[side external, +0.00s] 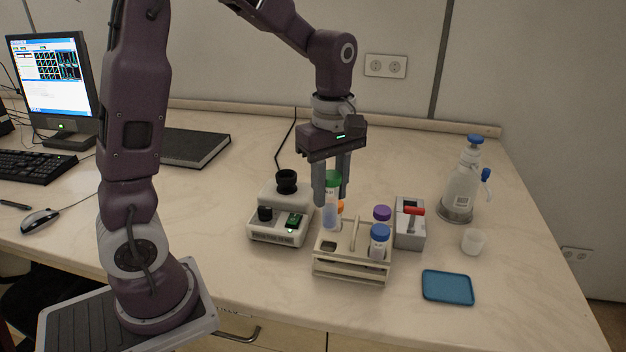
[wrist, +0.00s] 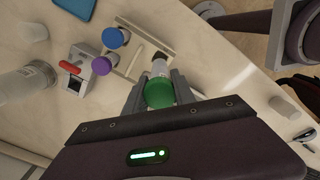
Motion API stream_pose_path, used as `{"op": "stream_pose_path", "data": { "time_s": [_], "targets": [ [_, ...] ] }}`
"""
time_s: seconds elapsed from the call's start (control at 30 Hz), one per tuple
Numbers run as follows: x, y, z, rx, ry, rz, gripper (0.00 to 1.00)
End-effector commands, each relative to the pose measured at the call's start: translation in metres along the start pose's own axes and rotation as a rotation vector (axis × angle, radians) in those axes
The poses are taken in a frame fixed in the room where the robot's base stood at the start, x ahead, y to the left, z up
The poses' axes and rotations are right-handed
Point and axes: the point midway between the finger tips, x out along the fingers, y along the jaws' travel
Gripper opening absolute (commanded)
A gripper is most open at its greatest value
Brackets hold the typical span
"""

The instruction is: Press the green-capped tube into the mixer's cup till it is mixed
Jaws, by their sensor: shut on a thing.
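My gripper (side external: 334,200) is shut on the green-capped tube (side external: 330,216), which stands upright between the fingers. In the wrist view the green cap (wrist: 159,93) sits between the fingertips (wrist: 158,88), with the clear tube body beyond it. The tube is over the left back part of the beige rack (side external: 350,270); I cannot tell whether its lower end is clear of the rack. The white mixer (side external: 279,233) stands just left of the rack, with its black cup (side external: 287,180) on top, empty as far as I see. I do not make out the mixer in the wrist view.
A grey box with a red lever (side external: 410,225), a wash bottle (side external: 462,185), a white cup (side external: 473,241) and a blue tray (side external: 447,287) stand to the right.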

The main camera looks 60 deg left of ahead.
Motion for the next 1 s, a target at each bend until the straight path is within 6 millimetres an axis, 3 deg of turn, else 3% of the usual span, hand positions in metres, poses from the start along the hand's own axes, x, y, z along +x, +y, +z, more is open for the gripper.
{"op": "stream_pose_path", "data": {
  "time_s": [0.23, 0.5, 0.77, 1.0],
  "targets": [
    [-0.07, 0.002, 0.0, -0.001, 0.001, 0.01, 0.0],
    [-0.124, 0.001, 0.0, 0.0, 0.001, 0.006, 0.0],
    [-0.122, 0.015, -0.055, -0.159, -0.001, 0.002, 0.0],
    [-0.122, 0.019, -0.124, -0.344, -0.001, 0.002, 0.0]
  ]
}}
